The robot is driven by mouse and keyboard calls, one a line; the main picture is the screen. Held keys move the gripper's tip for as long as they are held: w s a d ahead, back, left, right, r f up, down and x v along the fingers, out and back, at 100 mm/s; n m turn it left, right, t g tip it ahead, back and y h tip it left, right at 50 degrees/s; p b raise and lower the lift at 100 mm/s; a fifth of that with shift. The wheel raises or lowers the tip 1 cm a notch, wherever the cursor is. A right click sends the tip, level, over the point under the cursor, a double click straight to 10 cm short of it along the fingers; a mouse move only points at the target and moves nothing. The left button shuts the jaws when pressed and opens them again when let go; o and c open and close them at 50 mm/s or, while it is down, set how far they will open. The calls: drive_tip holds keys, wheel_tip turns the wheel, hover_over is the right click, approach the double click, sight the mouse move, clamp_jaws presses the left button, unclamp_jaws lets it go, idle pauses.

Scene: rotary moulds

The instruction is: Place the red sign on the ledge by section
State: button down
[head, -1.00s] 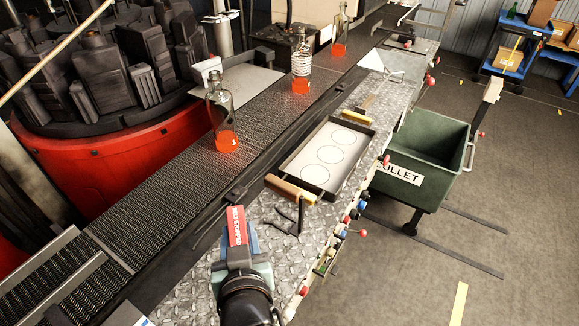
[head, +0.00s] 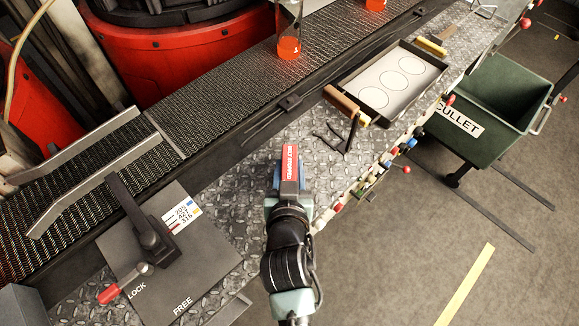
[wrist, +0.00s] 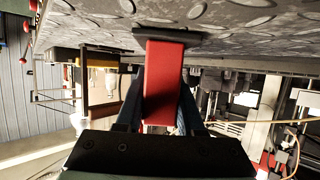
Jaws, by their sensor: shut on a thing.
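The red sign (head: 289,163) with white lettering is in the jaws of my gripper (head: 288,183). In the head view it points away from me, over the diamond-plate ledge (head: 225,215). In the wrist view the red sign (wrist: 163,80) fills the middle between the dark fingers of my gripper (wrist: 160,105). A dark flat piece at its far end lies close to the studded plate surface (wrist: 240,14). I cannot tell whether they touch. The sign hides the part of the ledge beneath it.
A dark panel (head: 205,250) marked LOCK and FREE, with a red-handled lever (head: 110,293), lies left of my gripper. A tray with circles (head: 420,72) and black tongs (head: 343,137) lie beyond. The conveyor (head: 215,98) carries bottles (head: 289,40). A green cullet cart (head: 505,110) stands right.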

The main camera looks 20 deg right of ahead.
drive_tip(key=shift+f, duration=0.15)
drive_tip(key=c, duration=0.5)
unclamp_jaws()
drive_tip(key=shift+s+r, duration=0.1)
drive_tip(key=shift+r, duration=0.15)
drive_tip(key=b+v, duration=0.1)
drive_tip(key=v, duration=1.1)
